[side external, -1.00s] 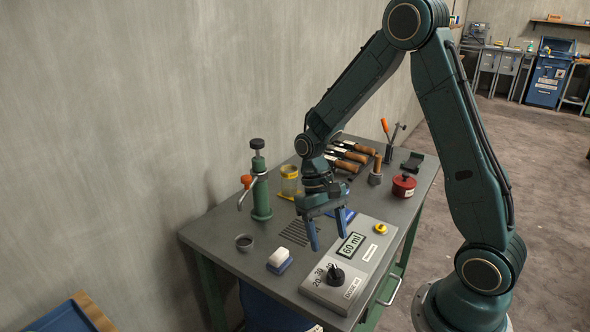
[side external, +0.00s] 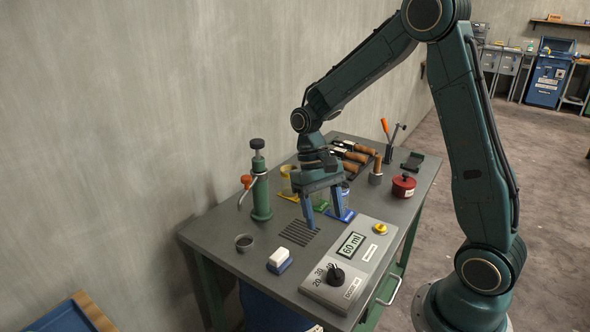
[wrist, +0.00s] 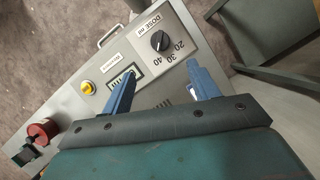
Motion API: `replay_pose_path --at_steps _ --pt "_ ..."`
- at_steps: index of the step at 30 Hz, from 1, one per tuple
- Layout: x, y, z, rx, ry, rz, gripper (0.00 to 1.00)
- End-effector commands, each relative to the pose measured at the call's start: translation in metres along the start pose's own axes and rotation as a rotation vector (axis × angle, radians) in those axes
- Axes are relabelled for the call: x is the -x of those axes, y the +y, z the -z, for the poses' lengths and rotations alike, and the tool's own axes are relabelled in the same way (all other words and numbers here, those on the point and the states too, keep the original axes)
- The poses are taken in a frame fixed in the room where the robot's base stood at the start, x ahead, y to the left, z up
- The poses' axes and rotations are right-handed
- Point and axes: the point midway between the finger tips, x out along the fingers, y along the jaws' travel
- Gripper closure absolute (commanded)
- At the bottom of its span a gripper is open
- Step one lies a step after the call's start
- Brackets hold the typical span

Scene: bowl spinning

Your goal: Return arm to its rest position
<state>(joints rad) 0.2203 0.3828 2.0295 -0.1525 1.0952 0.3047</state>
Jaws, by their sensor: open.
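My gripper (side external: 325,213) is open and empty, with its blue fingers pointing down above the grey workbench (side external: 205,233). It hangs over the area by the slotted grate (side external: 299,233), left of the dosing box. In the wrist view my gripper (wrist: 163,85) shows two spread blue fingers with nothing between them. The dosing box (side external: 375,254) has a black knob (side external: 336,276), a display reading 60 ml (side external: 351,245) and a yellow button (side external: 380,229). In the wrist view the black knob (wrist: 160,41) lies beyond the fingers.
A green press (side external: 260,190) stands at the left. Yellow (side external: 287,182) and blue (side external: 346,215) holders stand close behind my gripper. A red pot (side external: 403,186) and wooden-handled tools (side external: 350,156) stand farther back.

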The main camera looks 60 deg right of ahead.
Motion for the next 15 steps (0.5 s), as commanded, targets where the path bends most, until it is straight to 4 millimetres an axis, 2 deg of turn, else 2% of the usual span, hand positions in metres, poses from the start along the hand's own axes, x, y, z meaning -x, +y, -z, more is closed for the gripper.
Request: replay_pose_path --at_steps 8,15 --pt "0.025 -0.004 -0.022 0.048 0.100 0.002 0.40" --pt "0.051 -0.007 -0.053 0.113 0.232 0.006 0.40"
